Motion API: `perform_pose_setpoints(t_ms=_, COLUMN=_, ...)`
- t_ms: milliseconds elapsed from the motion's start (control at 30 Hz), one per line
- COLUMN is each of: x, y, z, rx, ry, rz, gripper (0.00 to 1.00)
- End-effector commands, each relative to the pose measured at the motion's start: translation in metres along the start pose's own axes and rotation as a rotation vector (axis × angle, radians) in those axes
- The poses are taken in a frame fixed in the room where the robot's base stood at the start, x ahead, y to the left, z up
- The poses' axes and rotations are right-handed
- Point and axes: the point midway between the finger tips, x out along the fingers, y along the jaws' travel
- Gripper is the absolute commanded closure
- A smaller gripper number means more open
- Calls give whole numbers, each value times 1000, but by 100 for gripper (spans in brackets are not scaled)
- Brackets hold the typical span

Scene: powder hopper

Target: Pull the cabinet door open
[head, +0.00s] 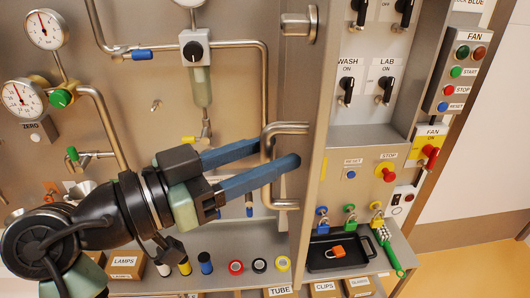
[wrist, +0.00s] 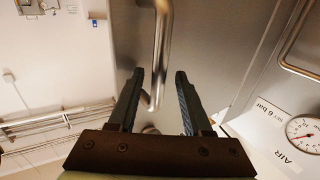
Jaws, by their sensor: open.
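The cabinet door (head: 308,85) is a tall grey metal panel in the head view; I cannot tell whether it stands ajar. Its handle (head: 268,170) is an upright bent metal bar. My gripper (head: 278,154) is open at the handle, its two blue fingers reaching in from the left, one on either side of the bar. In the wrist view the handle (wrist: 161,40) runs between the dark fingers of my gripper (wrist: 160,74), with gaps seen on both sides. Contact with the bar is not clear.
A shelf below holds coloured rings, labelled boxes and a black tray (head: 320,262) with an orange padlock (head: 335,252). Switches and a FAN button box (head: 462,70) are at the right. Pipes and gauges (head: 47,28) are at the left. Open floor (head: 480,272) shows at lower right.

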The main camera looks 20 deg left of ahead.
Motion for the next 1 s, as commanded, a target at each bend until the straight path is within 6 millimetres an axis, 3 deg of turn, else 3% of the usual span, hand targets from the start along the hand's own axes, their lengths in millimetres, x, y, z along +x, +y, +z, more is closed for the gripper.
perform_pose_setpoints(t_ms=267, x=-12, y=-1, z=1, rx=0, ry=0, rz=-2, gripper=50)
perform_pose_setpoints(t_ms=700, x=-103, y=-1, z=1, rx=2, ry=1, rz=-4, gripper=50)
perform_pose_setpoints(t_ms=1000, x=-129, y=0, z=0, rx=1, ry=0, rz=0, gripper=50)
